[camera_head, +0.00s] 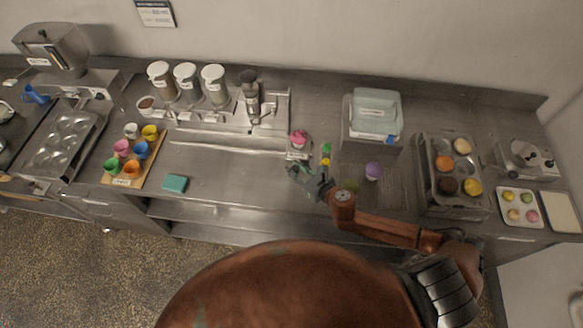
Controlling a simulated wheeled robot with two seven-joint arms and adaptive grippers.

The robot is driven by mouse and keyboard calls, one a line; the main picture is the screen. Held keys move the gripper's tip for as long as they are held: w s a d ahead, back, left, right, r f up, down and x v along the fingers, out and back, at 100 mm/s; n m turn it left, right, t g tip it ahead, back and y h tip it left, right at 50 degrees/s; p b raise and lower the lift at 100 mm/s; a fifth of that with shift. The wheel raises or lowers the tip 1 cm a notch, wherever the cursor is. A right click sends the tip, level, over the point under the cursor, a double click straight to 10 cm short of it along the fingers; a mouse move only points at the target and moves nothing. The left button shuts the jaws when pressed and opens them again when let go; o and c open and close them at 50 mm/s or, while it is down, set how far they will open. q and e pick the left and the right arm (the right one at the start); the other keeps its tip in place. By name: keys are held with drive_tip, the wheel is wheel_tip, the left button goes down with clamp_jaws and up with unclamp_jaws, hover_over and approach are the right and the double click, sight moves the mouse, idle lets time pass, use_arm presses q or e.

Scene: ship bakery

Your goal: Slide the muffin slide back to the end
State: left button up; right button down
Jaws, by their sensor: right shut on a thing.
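The muffin slide (297,155) is a small light carriage at the right end of a long metal rail (228,143) on the steel counter. A pink-topped muffin (298,138) sits upright on it. My right gripper (295,171) reaches in from the right and is at the near side of the slide, shut on it. The exact contact is small and partly hidden by the fingers. My left gripper is not in view.
A dispenser (251,95) and several white-lidded jars (186,82) stand behind the rail. A board of colored cups (154,171) and a teal sponge (175,183) lie to the left.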

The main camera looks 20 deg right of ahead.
drive_tip(key=c, duration=2.1)
unclamp_jaws()
drive_tip(key=shift+d, duration=0.2)
drive_tip(key=o, duration=0.3)
drive_tip(key=shift+s+d, duration=0.1)
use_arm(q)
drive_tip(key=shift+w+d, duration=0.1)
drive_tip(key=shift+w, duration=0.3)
use_arm(e)
drive_tip(key=shift+o, duration=0.7)
drive_tip(key=shift+s+r, duration=0.1)
drive_tip(key=shift+s, duration=0.15)
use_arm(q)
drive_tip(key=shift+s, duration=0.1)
use_arm(e)
drive_tip(key=v, duration=1.1)
drive_tip(key=shift+s, duration=0.15)
drive_tip(key=shift+s, duration=0.1)
